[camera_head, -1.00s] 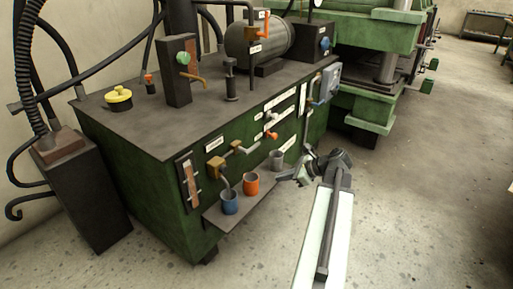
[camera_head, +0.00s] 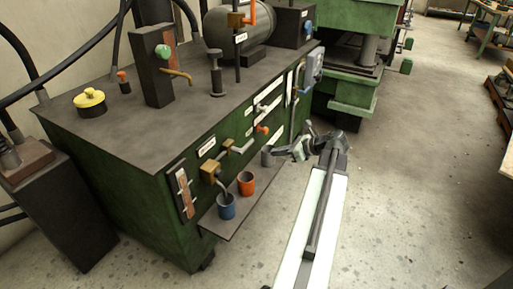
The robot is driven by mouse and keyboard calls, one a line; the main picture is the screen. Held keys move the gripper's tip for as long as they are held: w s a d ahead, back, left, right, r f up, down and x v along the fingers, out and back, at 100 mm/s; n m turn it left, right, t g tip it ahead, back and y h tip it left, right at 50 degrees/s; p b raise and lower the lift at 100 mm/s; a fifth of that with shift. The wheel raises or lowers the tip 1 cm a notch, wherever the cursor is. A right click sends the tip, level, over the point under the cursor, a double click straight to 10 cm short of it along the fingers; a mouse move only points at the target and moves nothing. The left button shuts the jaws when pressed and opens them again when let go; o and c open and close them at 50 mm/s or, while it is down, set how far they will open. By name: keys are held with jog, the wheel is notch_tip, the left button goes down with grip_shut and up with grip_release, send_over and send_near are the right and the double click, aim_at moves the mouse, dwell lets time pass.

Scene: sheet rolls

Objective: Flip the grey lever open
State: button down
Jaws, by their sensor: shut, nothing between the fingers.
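A grey lever (camera_head: 266,108) sits on the front panel of the green cabinet, above a small orange lever (camera_head: 262,129). A second grey handle (camera_head: 243,147) belongs to the brass tap (camera_head: 210,170) at the left of the panel. I cannot tell which of the two grey ones is the task's lever. My gripper (camera_head: 284,152) is shut and empty, low in front of the panel, to the right of the tap and below the orange lever. It appears apart from both levers, though its depth is hard to judge.
A shelf (camera_head: 228,215) juts from the cabinet front. A green machine (camera_head: 348,92) stands behind. The floor (camera_head: 420,190) at right is clear.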

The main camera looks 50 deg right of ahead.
jog(key=b+x, duration=0.5)
jog(key=x, duration=0.4)
jog(key=r+p, duration=0.1)
jog(key=w+r+p, duration=0.1)
jog(key=r+p, duration=0.1)
jog(key=p, duration=0.1)
jog(key=shift+w+a+r, duration=0.2)
jog(key=shift+a+r, duration=0.1)
jog(key=shift+a, duration=0.05)
jog(key=shift+d, duration=0.1)
